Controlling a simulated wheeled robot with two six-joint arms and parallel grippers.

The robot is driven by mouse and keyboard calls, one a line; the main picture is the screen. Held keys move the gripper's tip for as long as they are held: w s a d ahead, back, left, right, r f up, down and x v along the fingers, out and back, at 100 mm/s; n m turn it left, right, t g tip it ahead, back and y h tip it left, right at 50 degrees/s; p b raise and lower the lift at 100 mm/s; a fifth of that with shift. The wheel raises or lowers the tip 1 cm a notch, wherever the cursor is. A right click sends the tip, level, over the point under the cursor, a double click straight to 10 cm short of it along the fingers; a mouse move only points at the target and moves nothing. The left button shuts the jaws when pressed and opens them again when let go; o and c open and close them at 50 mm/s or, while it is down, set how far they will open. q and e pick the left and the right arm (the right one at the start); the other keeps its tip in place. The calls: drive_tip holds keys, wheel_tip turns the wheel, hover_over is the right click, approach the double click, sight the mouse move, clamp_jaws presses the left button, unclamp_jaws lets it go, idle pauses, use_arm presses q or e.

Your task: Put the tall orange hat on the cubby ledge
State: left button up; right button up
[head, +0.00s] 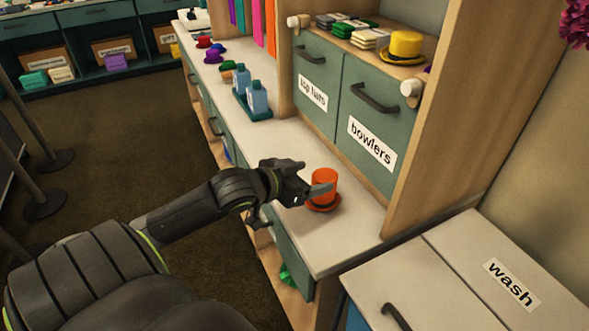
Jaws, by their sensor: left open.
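The tall orange hat (325,181) stands upright on its brim on the pale counter (352,222), near the counter's front right end. My left gripper (307,183) is open at the hat's left side. One finger overlaps the hat's crown in the picture; whether it touches the hat I cannot tell. A ledge (379,66) above the drawer fronts labelled "top hats" and "bowlers" carries a yellow hat (404,46) at its right part. My right gripper is not in view.
Stacked cards or cloths (369,38) lie left of the yellow hat. Blue bottles (257,97) on a tray and several small hats (213,56) stand farther back on the counter. A wooden upright (452,120) bounds the cubby on the right. A unit labelled "wash" (470,250) stands at front right.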

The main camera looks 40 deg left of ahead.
use_arm(q)
drive_tip(key=p+v, duration=0.1)
drive_tip(key=v, duration=0.3)
drive_tip(key=shift+s+r, duration=0.2)
drive_tip(key=shift+s, duration=0.1)
drive_tip(key=shift+f, duration=0.1)
idle(0.4)
